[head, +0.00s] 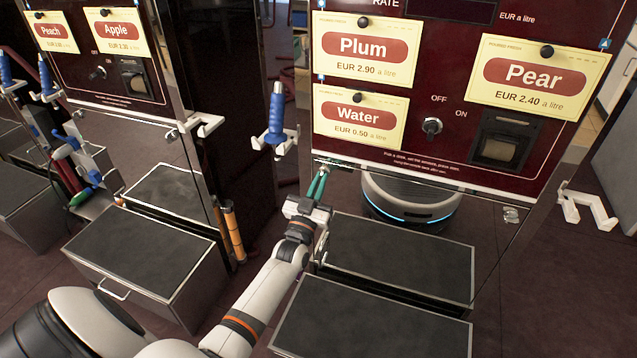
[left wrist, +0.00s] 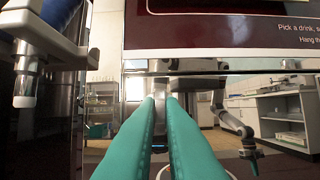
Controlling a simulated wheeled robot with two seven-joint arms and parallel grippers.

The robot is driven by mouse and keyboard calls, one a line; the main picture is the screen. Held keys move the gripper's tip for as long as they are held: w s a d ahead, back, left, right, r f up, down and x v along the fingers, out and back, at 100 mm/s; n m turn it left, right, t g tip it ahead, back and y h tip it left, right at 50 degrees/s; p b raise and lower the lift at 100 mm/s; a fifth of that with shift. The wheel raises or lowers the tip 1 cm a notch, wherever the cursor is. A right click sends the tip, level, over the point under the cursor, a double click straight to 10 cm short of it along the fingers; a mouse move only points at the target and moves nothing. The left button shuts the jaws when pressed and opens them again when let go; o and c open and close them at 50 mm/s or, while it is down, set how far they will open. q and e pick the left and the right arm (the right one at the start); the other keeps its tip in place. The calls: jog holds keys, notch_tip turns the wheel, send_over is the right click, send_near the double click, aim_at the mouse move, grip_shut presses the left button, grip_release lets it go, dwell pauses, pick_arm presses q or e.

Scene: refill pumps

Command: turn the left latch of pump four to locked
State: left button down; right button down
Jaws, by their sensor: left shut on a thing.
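The right-hand dark red pump (head: 420,120) carries Plum, Water and Pear signs; no pump number is readable. A mirrored panel (head: 490,198) lies under its red front. My left gripper (head: 322,174), with teal fingers, reaches the panel's upper left corner and is shut on the left latch, which the fingers mostly hide. In the left wrist view the fingertips (left wrist: 160,98) are close together just under the panel's top edge. The right latch (head: 511,214) shows at the panel's right side.
A blue nozzle (head: 275,122) hangs in a white holder just left of my left gripper. An empty white holder (head: 588,205) juts out at the right. Dark-topped metal boxes (head: 375,325) stand below. Another pump (head: 110,60) with Peach and Apple signs stands at the left.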

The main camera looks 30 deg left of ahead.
pick_arm(q)
jog(key=shift+n, duration=0.4)
pick_arm(e)
jog(key=shift+f, duration=0.2)
pick_arm(q)
jog(key=c, duration=1.5)
grip_release()
jog(key=shift+c, duration=0.2)
pick_arm(e)
jog(key=shift+r, duration=0.1)
pick_arm(q)
jog(key=shift+f, duration=0.1)
